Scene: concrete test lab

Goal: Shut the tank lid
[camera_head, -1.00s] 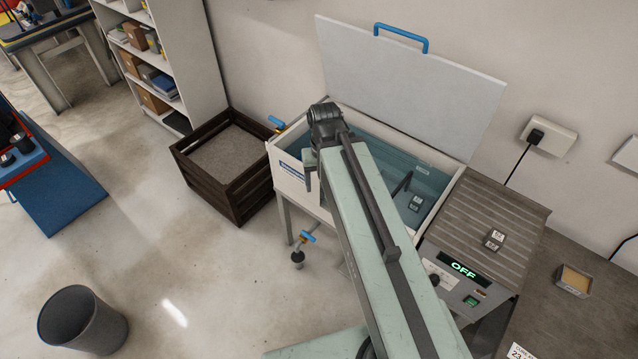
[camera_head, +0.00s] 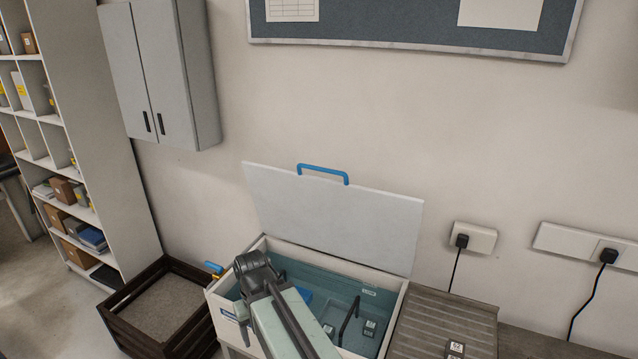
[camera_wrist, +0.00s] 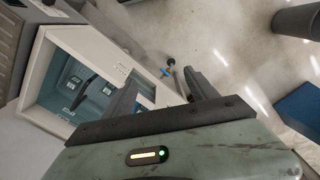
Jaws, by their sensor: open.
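The tank lid (camera_head: 335,215) is a pale flat panel standing raised and tilted back behind the tank, near the wall. A blue handle (camera_head: 323,171) sits on its top edge. The tank (camera_head: 398,312) is a white-walled box with a blue-grey inside, open at the top; small labelled blocks and a dark bar show in it. In the wrist view the tank (camera_wrist: 112,62) lies at the left. My gripper (camera_wrist: 162,92) is open and empty there, its two dark fingers apart beside the tank's wall.
A dark wooden crate (camera_head: 116,305) stands left of the tank. A ribbed grey surface (camera_head: 440,325) adjoins the tank's right side. A wall cabinet (camera_head: 160,72) hangs at the upper left. The wall above the lid is clear up to a noticeboard (camera_head: 415,28).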

